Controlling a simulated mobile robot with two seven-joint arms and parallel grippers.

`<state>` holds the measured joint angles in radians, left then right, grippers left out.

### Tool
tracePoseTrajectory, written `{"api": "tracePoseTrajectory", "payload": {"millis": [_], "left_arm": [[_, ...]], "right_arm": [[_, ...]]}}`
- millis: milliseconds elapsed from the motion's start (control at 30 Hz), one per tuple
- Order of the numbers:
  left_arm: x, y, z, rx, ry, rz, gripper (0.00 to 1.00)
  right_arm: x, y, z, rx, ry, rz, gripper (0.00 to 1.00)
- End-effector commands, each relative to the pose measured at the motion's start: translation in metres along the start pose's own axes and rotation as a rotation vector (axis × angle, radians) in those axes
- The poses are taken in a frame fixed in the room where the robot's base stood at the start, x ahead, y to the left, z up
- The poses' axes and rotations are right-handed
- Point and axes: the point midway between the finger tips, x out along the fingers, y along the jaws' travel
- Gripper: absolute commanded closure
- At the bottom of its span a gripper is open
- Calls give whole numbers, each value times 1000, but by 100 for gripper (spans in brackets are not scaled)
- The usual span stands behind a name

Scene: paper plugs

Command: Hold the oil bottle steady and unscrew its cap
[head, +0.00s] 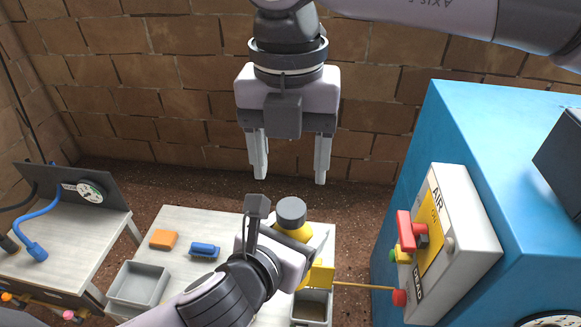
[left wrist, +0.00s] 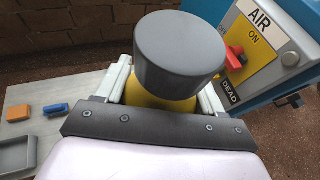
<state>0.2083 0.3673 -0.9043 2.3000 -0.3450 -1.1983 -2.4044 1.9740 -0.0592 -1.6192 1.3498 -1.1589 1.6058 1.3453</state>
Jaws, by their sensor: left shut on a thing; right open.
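The oil bottle (head: 300,236) is yellow with a dark grey cap (head: 291,211) on top. It stands upright at the right part of the white table. My left gripper (head: 298,246) is shut around the bottle below the cap. In the left wrist view the cap (left wrist: 180,48) is large and close, with the yellow bottle body (left wrist: 160,96) between the two fingers. My right gripper (head: 290,170) is open and empty, fingers pointing down, above and behind the cap and apart from it. The bottle's lower part is mostly hidden by my left gripper.
The white table (head: 190,225) holds an orange block (head: 163,240), a blue item (head: 205,250) and a grey tray (head: 138,284). Another grey bin (head: 312,308) is at the front right. A blue machine (head: 480,130) with an AIR panel (head: 445,215) stands right. A brick wall is behind.

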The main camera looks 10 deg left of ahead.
Motion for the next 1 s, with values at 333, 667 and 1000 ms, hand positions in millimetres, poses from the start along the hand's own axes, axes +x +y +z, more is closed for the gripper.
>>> {"api": "tracePoseTrajectory", "payload": {"millis": [333, 667, 1000], "left_arm": [[0, 0, 0, 0, -1, 0, 100], [0, 0, 0, 0, -1, 0, 100], [0, 0, 0, 0, -1, 0, 100]], "right_arm": [[51, 0, -1, 1, 5, -2, 36], [76, 0, 0, 2, 2, 0, 36], [76, 0, 0, 1, 1, 0, 72]]}}
